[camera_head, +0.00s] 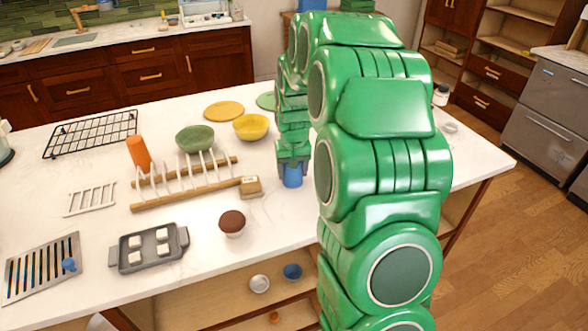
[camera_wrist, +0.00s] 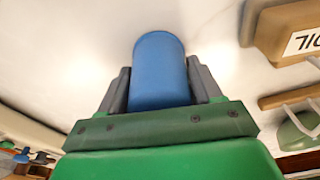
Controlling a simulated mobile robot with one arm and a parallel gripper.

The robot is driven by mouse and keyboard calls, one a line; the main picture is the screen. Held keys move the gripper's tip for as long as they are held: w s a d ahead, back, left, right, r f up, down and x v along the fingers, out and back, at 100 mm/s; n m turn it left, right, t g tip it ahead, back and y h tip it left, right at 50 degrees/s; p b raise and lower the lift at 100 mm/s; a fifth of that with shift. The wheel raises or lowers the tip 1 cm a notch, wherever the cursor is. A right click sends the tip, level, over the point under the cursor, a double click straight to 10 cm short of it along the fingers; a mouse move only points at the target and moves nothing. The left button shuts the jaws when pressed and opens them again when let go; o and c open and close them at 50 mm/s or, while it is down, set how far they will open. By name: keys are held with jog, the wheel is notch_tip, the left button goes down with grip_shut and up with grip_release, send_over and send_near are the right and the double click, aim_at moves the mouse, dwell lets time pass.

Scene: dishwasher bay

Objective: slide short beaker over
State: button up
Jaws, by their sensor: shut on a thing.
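The short beaker is a plain blue cup (camera_head: 292,178) at the middle of the white counter, just right of the dish rack. My gripper (camera_head: 292,168) comes down over it from above. In the wrist view the blue beaker (camera_wrist: 160,65) sits between the two grey fingers of my gripper (camera_wrist: 160,82), one on each side and shut on it. The fingers cover part of its sides. I cannot tell whether its base touches the counter.
A small tan block with a lettered label (camera_head: 250,187) stands close left of the beaker. A wooden dish rack (camera_head: 186,182), a green bowl (camera_head: 195,138), a yellow bowl (camera_head: 251,127) and a brown-topped cup (camera_head: 232,222) are further left. Bare counter (camera_head: 285,215) lies in front.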

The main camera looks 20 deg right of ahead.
jog(key=o, duration=1.1)
jog(key=shift+r, duration=0.1)
jog(key=r, duration=0.7)
jog(key=shift+s, duration=0.4)
jog(key=shift+a+r, duration=0.1)
jog(key=shift+r, duration=0.2)
